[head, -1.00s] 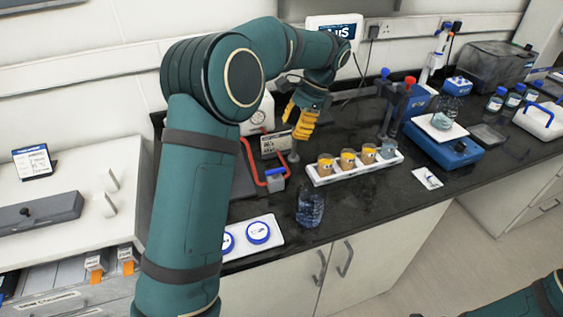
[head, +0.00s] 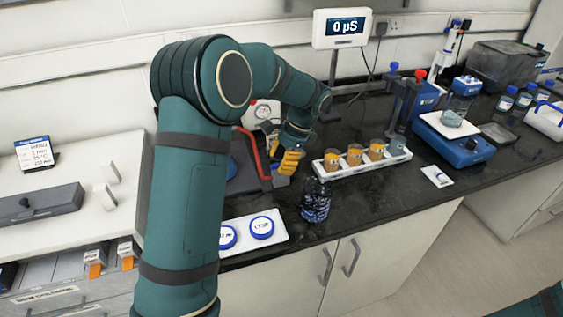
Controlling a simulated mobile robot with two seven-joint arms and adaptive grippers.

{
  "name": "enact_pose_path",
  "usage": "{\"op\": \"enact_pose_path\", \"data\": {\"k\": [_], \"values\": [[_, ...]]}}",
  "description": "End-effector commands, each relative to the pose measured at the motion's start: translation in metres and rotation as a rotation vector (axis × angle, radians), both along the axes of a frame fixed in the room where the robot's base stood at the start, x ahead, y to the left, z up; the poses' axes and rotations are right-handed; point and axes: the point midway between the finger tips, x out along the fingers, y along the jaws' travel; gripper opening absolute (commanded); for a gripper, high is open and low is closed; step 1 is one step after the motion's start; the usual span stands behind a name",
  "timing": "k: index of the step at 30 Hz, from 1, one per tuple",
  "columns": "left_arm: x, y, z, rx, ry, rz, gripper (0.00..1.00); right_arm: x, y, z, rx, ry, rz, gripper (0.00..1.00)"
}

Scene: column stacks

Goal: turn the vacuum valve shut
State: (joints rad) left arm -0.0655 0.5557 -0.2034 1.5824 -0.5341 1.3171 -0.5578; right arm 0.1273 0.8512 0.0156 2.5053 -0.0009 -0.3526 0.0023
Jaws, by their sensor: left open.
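The vacuum valve (head: 280,182) is a small grey block at the end of the red hose (head: 258,152) on the dark bench. My left gripper (head: 289,163) has yellow fingers and points down at the valve, open. I cannot tell whether the fingers touch the lever. A round pressure gauge (head: 263,111) stands behind the arm. My right gripper is out of view; only a bit of my right arm shows at the lower right corner.
A white rack with amber-filled cups (head: 333,160) stands right of the gripper. A dark clear bottle (head: 316,200) stands in front, near the bench edge. A white tray with blue-rimmed dishes (head: 282,231) lies at front left. A conductivity display (head: 344,27) stands behind.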

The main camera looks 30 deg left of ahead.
Motion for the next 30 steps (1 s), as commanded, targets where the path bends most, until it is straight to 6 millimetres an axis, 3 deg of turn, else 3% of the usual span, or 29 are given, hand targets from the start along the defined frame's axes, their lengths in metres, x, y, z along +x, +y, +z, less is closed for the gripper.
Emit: {"op": "enact_pose_path", "data": {"k": [5, 9, 22, 30], "values": [[0.000, 0.000, 0.000, 0.000, 0.000, 0.000, 0.44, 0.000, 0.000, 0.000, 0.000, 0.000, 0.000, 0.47], [0.000, 0.000, 0.000, 0.000, 0.000, 0.000, 0.00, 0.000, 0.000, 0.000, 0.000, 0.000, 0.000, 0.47], [0.000, 0.000, 0.000, -0.001, 0.002, -0.013, 0.00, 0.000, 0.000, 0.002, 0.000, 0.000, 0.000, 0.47], [-0.002, -0.001, 0.001, -0.002, 0.005, -0.127, 0.00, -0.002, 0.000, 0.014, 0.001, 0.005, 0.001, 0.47]]}}
